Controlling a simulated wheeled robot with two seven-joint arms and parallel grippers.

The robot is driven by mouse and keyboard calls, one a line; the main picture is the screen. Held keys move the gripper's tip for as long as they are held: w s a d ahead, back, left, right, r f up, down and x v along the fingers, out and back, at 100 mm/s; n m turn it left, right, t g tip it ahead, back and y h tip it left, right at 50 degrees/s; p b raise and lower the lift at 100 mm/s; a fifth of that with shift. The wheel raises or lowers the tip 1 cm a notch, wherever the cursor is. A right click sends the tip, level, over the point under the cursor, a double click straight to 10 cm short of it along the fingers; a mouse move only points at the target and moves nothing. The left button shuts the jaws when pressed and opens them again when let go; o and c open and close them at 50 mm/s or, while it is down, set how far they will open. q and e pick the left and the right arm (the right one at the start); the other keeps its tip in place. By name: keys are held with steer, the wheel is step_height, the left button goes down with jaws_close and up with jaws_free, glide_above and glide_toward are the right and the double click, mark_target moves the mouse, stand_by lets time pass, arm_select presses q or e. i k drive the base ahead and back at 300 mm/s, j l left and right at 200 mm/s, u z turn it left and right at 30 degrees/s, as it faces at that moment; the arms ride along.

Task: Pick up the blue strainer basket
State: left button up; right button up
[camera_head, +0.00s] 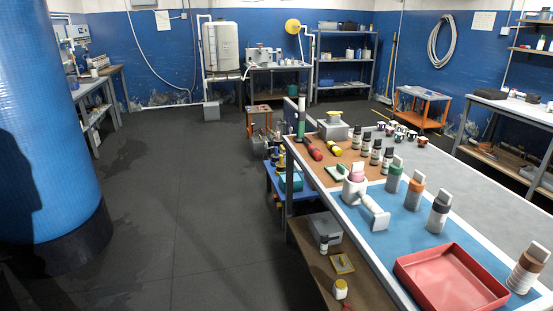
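I cannot make out a blue strainer basket for certain in the head view. A low blue surface (297,192), partly hidden behind the leg of the near workbench (283,217), holds small items too small to identify. Neither of my grippers shows in this view.
The workbench on the right carries a red tray (452,281), several bottles and a white pipe fitting (375,213). A large blue tank (45,140) stands at the left. An orange cart (420,106) stands farther back. The dark floor (190,190) between is clear.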

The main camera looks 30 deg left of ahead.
mark_target(275, 157)
steer(key=i+j+u, duration=1.1)
steer(key=i+u, duration=0.15)
steer(key=i, duration=0.3)
steer(key=i+u, duration=0.2)
steer(key=i, duration=1.85)
steer(key=i+j+z, duration=0.1)
steer(key=i+z, duration=0.15)
steer(key=i, duration=0.25)
steer(key=i+j+z, duration=0.3)
steer(key=i, duration=0.2)
steer(key=l, duration=0.05)
